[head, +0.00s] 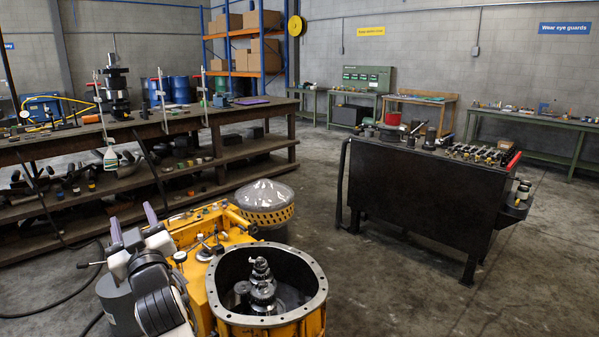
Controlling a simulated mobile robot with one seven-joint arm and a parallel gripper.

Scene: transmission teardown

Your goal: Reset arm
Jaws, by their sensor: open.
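My arm rises at the lower left of the head view, beside the yellow transmission housing (204,259). My gripper (132,219) points away from me, with its two purple-grey fingers apart and nothing seen between them. It appears in front of the floor and close to the housing's left end; I cannot tell its height. The housing's round flanged opening (317,299) faces up, with a metal gear shaft (262,283) standing inside. The lower part of the housing is cut off by the frame.
A long wooden bench (180,122) with shelves of parts runs along the left. A black workbench (420,190) with tools and parts stands at the right. A domed yellow-rimmed drum (266,203) stands behind the housing. The floor (385,295) at the front right is clear.

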